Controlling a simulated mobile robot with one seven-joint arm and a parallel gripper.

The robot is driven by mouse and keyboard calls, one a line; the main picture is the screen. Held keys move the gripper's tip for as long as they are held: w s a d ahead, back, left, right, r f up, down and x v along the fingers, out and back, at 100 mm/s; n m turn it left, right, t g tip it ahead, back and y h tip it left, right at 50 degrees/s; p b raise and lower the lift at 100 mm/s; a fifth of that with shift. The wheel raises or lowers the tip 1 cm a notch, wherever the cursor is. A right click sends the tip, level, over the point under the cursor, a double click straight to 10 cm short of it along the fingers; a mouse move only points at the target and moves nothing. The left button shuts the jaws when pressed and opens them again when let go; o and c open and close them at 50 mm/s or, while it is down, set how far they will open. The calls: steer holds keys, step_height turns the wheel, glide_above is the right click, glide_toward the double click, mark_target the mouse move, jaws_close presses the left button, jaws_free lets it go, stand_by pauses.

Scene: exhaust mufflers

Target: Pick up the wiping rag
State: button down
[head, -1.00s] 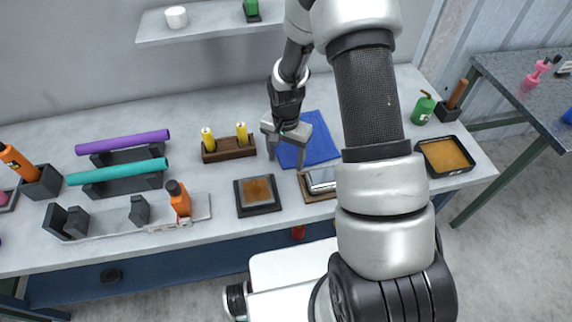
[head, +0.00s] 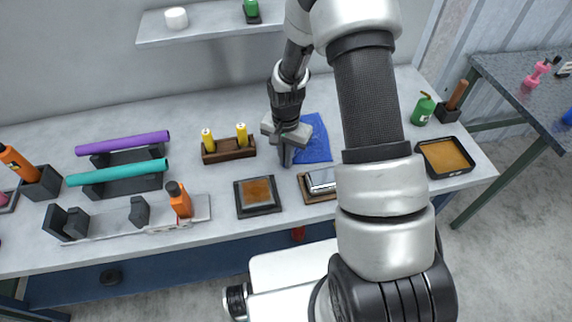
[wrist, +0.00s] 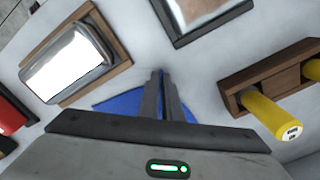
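The wiping rag is a blue cloth (head: 318,142) on the workbench, right of the yellow-topped holder. It looks bunched and narrowed beside my gripper. My gripper (head: 286,162) is at the rag's left side, pointing down, with its fingers drawn together. In the wrist view the fingers of my gripper (wrist: 162,76) are almost touching, with a thin strip of blue between them. The rag (wrist: 118,104) shows on both sides of the fingers there. The gripper's palm hides the rest of it.
The workbench (head: 110,245) holds a wooden holder with yellow cylinders (head: 230,150) to the left. A dark square tray (head: 258,196) and a wooden tray with a shiny block (head: 320,181) lie in front. A shelf (head: 205,32) hangs behind.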

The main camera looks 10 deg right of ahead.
step_height(320, 180, up, 12)
steer(key=p, duration=0.5)
steer(key=shift+r, duration=0.1)
step_height(320, 180, up, 18)
steer(key=shift+p, duration=0.3)
stand_by(1.0)
